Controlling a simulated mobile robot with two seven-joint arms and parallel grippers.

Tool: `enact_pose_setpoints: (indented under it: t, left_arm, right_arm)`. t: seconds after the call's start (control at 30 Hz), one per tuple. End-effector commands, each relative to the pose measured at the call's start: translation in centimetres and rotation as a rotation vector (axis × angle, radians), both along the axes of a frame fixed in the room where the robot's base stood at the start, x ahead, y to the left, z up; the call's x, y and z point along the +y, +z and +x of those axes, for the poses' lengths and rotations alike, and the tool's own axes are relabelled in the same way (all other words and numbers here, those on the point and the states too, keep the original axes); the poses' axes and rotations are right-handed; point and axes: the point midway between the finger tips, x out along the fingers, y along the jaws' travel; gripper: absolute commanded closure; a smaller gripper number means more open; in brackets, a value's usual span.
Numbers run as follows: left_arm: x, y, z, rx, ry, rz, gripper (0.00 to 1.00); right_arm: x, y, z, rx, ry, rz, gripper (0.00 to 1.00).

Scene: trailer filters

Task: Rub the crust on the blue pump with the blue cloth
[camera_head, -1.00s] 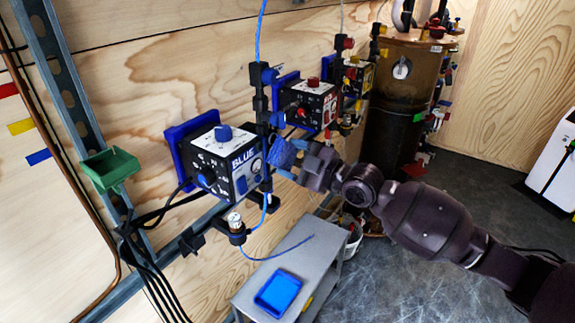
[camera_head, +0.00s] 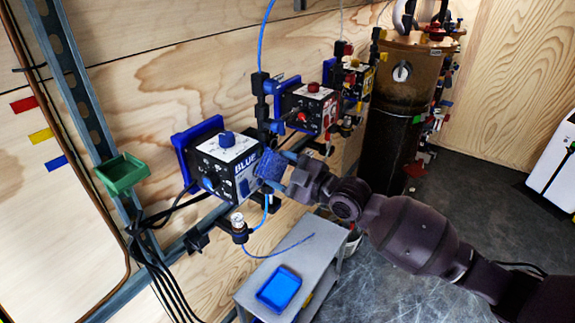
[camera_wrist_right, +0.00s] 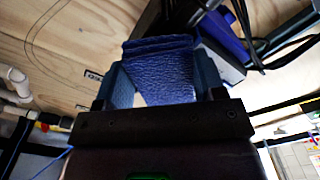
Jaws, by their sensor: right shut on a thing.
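The blue pump (camera_head: 222,166) is a dark box with a white top, a blue knob and the word BLUE on its side, mounted on the wall. The blue cloth (camera_head: 271,166) is held by my right gripper (camera_head: 287,171) at the pump's right front face; I cannot tell whether it touches. The cloth also fills the middle of the right wrist view (camera_wrist_right: 160,75), between the fingers of the right gripper (camera_wrist_right: 155,90). I cannot make out the crust; the cloth and gripper cover part of that face. My left gripper is not in view.
A red pump (camera_head: 307,106) and a yellow pump (camera_head: 355,80) are mounted farther along the wall. A grey cart (camera_head: 318,258) with a blue tray (camera_head: 279,289) stands below. A green bin (camera_head: 121,173) is at the left. A blue hose hangs beside the pump.

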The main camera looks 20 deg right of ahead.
Motion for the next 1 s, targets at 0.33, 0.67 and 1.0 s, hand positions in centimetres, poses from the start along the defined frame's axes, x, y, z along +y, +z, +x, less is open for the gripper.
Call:
enact_pose_setpoints:
  t: [0.33,0.67,1.0]
  left_arm:
    - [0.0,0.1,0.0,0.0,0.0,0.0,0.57]
    - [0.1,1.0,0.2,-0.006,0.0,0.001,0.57]
    - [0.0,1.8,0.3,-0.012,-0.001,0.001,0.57]
  right_arm:
    - [0.1,0.1,-0.5,0.0,0.006,0.003,0.56]
    - [-1.8,0.1,-2.5,0.0,0.004,0.001,0.56]
    - [-3.4,0.0,-4.5,0.001,0.001,0.001,0.56]
